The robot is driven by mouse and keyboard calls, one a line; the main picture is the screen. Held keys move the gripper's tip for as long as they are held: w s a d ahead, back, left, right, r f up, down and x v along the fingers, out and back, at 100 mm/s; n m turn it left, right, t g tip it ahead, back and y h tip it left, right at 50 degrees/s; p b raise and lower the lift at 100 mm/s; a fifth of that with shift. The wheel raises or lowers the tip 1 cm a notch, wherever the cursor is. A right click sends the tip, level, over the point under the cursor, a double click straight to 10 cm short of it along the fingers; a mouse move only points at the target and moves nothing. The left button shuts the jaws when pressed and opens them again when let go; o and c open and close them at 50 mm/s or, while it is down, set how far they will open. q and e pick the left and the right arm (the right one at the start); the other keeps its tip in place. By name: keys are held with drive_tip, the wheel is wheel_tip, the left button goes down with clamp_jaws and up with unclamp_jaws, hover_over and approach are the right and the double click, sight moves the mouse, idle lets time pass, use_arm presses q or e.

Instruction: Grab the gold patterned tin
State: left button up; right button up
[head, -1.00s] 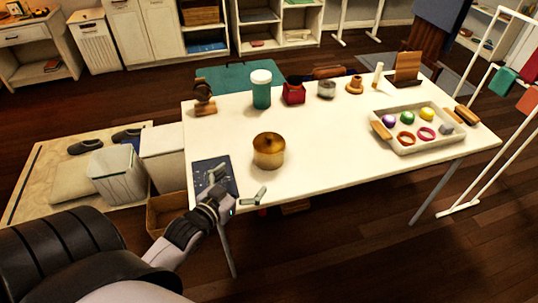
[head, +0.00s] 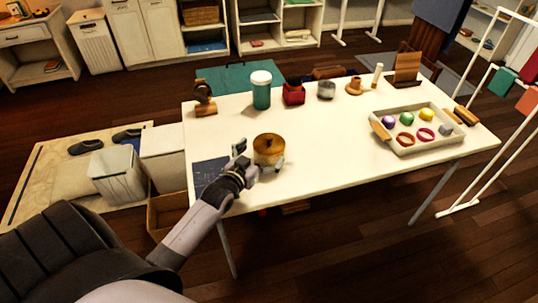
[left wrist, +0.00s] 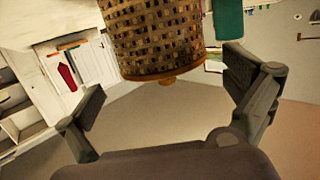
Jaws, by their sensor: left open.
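The gold patterned tin (head: 269,148) is a round, gold-brown tin that stands upright on the white table near its front left. In the left wrist view the tin (left wrist: 155,38) shows a dark woven pattern and fills the top middle. My left gripper (head: 259,163) is at the tin's near left side, its fingers spread to either side of it. In the left wrist view the open fingers (left wrist: 168,95) stand apart, with the tin ahead between them and gaps on both sides. I see no grip on it. My right gripper is not in view.
A dark blue booklet (head: 208,172) lies at the table's left front corner. A teal jar (head: 261,92) and a red container (head: 293,94) stand behind the tin. A white tray (head: 375,136) with several colourful items is at the right. The table (head: 335,165) is clear between tin and tray.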

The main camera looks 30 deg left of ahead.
sight(267, 144)
use_arm(q)
drive_tip(key=w, duration=0.5)
drive_tip(key=shift+a+f, duration=0.3)
drive_tip(key=shift+a, duration=0.1)
drive_tip(key=shift+s, duration=0.1)
drive_tip(key=c, duration=1.5)
drive_tip(key=shift+c, duration=0.4)
drive_tip(key=shift+r, duration=0.1)
